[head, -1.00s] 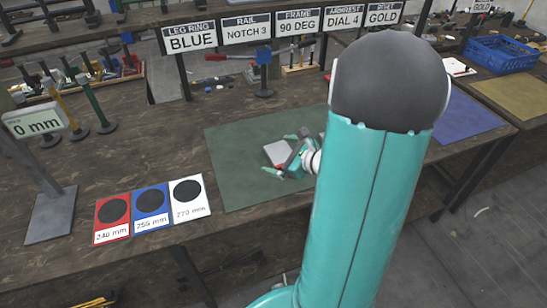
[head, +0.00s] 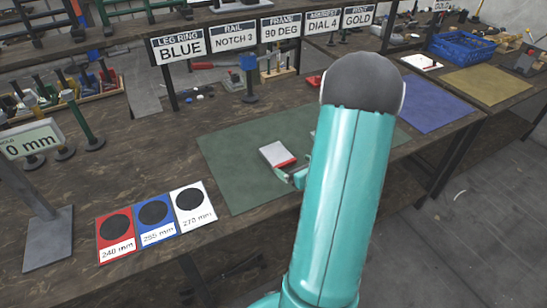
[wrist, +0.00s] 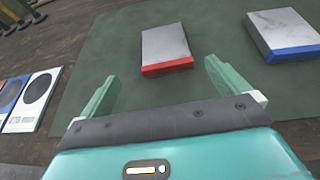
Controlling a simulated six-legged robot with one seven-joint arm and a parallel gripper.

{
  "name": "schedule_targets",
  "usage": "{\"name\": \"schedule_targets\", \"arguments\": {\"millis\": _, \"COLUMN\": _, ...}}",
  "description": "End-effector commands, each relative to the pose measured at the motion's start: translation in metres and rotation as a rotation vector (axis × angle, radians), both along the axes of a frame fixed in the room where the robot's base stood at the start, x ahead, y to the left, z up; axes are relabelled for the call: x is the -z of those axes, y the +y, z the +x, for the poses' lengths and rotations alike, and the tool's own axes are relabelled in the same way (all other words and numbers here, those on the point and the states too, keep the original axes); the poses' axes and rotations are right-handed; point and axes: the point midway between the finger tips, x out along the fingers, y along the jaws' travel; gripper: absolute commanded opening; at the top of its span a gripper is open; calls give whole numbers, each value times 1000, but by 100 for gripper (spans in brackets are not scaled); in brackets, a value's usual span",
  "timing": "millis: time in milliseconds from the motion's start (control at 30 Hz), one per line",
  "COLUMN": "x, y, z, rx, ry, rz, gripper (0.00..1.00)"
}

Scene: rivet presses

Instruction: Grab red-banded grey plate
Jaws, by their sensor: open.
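The red-banded grey plate (head: 277,154) lies flat on the green mat (head: 228,160), its red band on the near side. In the wrist view the plate (wrist: 167,46) lies ahead of my gripper (wrist: 158,82), between the lines of its two fingers but beyond their tips. My gripper is open and empty. In the head view my gripper (head: 297,174) shows only in part beside the plate, the rest hidden behind my arm. A blue-banded grey plate (wrist: 285,32) lies to the right on the same mat in the wrist view; my arm largely hides it in the head view.
Red, blue and white cards with black discs (head: 155,214) lie left of the mat. A 0 mm sign (head: 30,140) stands at far left. Hanging signs (head: 233,37) cross the back. A blue mat (head: 430,103) and blue basket (head: 465,48) are at right.

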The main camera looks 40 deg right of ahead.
Motion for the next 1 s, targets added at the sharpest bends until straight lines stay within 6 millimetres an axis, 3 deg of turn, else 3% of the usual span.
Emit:
{"name": "schedule_targets", "arguments": {"millis": 300, "x": 23, "y": -17, "z": 51, "rx": 0, "ry": 1, "rz": 0, "gripper": 100}}
{"name": "schedule_targets", "arguments": {"millis": 567, "x": 32, "y": -20, "z": 72, "rx": -1, "ry": 1, "rz": 1, "gripper": 100}}
{"name": "schedule_targets", "arguments": {"millis": 800, "x": 46, "y": -27, "z": 103, "rx": 1, "ry": 1, "rz": -1, "gripper": 100}}
{"name": "schedule_targets", "arguments": {"millis": 1000, "x": 47, "y": -28, "z": 108, "rx": 1, "ry": 1, "rz": -1, "gripper": 100}}
